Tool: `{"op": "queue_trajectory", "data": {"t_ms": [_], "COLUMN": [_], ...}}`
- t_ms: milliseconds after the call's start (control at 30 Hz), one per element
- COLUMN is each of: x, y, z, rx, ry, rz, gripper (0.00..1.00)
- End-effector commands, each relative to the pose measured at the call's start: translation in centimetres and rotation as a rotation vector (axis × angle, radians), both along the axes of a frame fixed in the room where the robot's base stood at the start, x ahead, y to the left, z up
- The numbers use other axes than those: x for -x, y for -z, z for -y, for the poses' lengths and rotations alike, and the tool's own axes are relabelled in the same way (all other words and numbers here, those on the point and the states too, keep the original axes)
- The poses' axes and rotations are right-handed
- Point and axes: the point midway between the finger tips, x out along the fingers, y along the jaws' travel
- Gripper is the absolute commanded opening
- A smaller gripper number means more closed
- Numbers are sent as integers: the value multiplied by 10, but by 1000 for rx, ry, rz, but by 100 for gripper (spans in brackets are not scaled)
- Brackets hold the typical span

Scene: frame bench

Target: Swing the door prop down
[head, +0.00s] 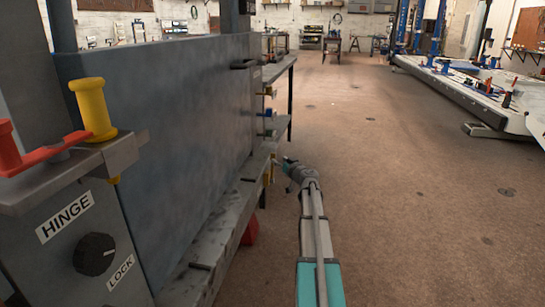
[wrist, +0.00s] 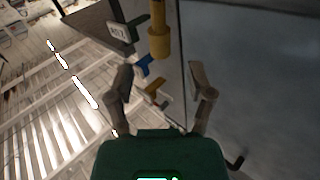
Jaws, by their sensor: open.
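A large grey door panel (head: 165,110) stands at the left in the head view and fills the right of the wrist view (wrist: 260,70). At its far edge are small coloured handles, with a yellow one (head: 268,168) beside my gripper (head: 286,165). In the wrist view my gripper (wrist: 162,85) is open, its two fingers well apart. A yellow cylindrical handle (wrist: 159,42) hangs just beyond the fingertips. Blue (wrist: 147,66) and orange (wrist: 155,92) levers show between the fingers, farther off. I see no grip on anything. I cannot tell which part is the door prop.
A near bracket (head: 125,155) carries a yellow peg (head: 93,108) and a red lever (head: 40,152), above a black knob (head: 94,254) and HINGE and LOCK labels. A grey ledge (head: 215,235) runs along the panel's foot. The brown floor (head: 400,190) to the right is clear.

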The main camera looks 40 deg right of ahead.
Motion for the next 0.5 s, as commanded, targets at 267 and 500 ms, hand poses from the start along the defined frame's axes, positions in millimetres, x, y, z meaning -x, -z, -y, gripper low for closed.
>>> {"op": "queue_trajectory", "data": {"t_ms": [267,500], "x": [-41,-56], "y": [0,0], "z": [4,4], "rx": [0,0], "ry": [-1,-1], "rz": [0,0], "gripper": [68,68]}}
